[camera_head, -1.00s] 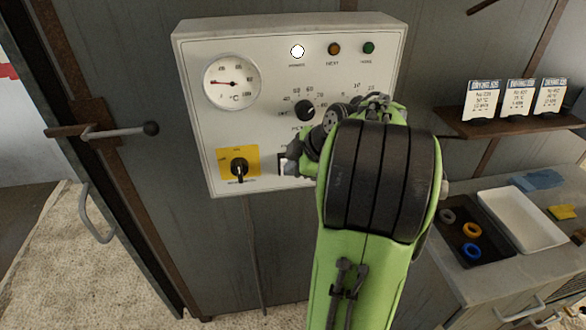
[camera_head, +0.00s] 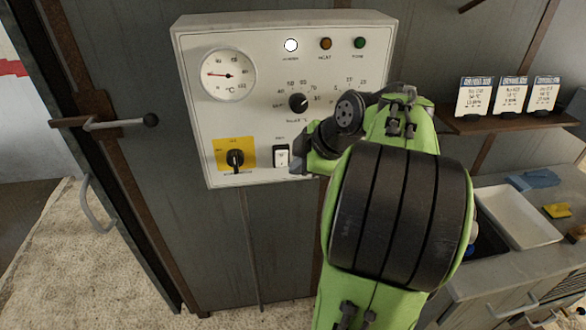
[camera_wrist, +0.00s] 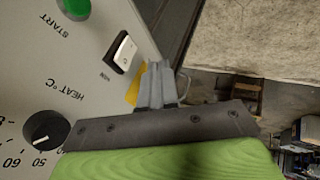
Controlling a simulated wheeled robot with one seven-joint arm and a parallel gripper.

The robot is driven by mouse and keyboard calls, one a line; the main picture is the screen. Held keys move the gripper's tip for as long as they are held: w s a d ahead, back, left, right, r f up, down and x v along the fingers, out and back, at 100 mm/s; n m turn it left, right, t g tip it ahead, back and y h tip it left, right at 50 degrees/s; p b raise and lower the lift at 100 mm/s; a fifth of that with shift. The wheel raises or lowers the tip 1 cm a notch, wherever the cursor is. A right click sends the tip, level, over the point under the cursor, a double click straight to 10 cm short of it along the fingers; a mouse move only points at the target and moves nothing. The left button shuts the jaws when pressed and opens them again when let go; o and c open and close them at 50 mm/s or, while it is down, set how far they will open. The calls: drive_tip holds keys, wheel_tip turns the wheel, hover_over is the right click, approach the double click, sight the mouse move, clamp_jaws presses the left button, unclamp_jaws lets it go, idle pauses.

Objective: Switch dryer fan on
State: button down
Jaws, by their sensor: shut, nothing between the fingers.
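The white fan rocker switch (camera_head: 282,156) sits in a black frame low on the grey control panel (camera_head: 215,125). It also shows in the wrist view (camera_wrist: 124,51), beside the fingers. Which side of the rocker is pressed in is hard to tell. My gripper (camera_head: 299,163) is just right of the switch in the head view, close to the panel's lower part. In the wrist view my gripper (camera_wrist: 158,68) has its fingers together and empty. Whether the fingertips touch the panel is unclear.
A black rotary selector (camera_head: 235,158) on a yellow plate is left of the switch. A heat dial (camera_head: 298,102) and gauge (camera_head: 228,75) are above. The white lamp (camera_head: 291,45) is bright. A green start button (camera_wrist: 76,7) shows in the wrist view. A card shelf (camera_head: 500,122) stands right.

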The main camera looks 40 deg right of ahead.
drive_tip(key=s+r, duration=0.1)
drive_tip(key=s, duration=0.1)
drive_tip(key=s+r, duration=0.2)
drive_tip(key=shift+a+r+p, duration=0.15)
drive_tip(key=shift+a+p, duration=0.05)
drive_tip(key=shift+p, duration=0.1)
drive_tip(key=shift+s, duration=0.1)
